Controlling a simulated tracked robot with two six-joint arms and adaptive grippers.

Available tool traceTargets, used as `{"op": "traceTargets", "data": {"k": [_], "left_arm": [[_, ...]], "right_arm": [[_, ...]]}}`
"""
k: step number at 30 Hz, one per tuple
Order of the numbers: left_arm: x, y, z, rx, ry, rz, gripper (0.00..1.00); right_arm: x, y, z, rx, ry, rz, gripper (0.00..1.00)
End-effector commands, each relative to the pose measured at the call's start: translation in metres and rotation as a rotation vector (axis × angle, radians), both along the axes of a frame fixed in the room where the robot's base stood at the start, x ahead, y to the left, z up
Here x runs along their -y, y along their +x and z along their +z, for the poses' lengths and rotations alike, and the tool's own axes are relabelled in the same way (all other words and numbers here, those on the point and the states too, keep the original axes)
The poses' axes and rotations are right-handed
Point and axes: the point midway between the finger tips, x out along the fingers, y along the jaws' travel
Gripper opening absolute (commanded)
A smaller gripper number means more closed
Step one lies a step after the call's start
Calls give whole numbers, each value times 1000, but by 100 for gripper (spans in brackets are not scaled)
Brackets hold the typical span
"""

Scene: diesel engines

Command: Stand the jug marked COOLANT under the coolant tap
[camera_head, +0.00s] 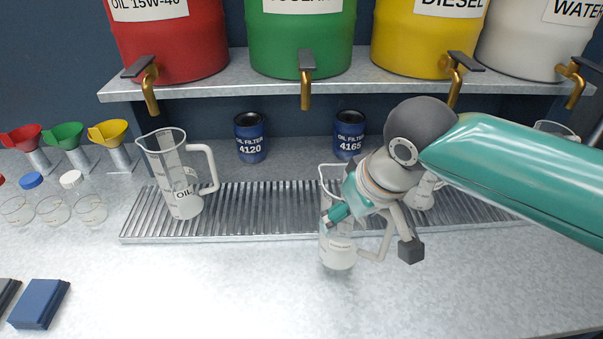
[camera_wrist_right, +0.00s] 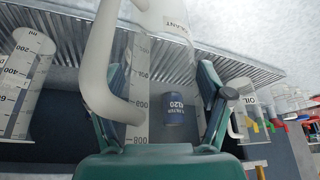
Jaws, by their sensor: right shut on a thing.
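The jug (camera_head: 339,249) is clear with a white handle and shows near the middle of the head view, in front of the grate's front edge. The coolant tap (camera_head: 306,82) hangs from the green drum (camera_head: 300,45), behind and left of the jug. My left gripper is not in view.
The OIL jug (camera_head: 182,180) stands on the grate (camera_head: 265,208) at left. Another jug (camera_head: 421,194) is partly hidden behind my right gripper. Two blue oil filters (camera_head: 250,137) stand behind the grate. The grate below the coolant tap is clear.

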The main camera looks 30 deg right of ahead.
Motion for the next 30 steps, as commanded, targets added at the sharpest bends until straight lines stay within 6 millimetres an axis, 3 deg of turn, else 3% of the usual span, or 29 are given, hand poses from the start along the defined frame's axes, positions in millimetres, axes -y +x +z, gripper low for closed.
{"op": "traceTargets", "data": {"k": [6,12,20,27,30], "left_arm": [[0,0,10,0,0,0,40],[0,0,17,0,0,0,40],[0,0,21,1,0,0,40],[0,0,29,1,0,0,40],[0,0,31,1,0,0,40]], "right_arm": [[11,55,1,-5,-1,-11,41],[20,98,0,-3,-1,-14,41],[24,119,0,-1,0,-14,41],[29,152,0,-2,1,-16,41],[30,153,-5,-1,0,-15,41]]}}
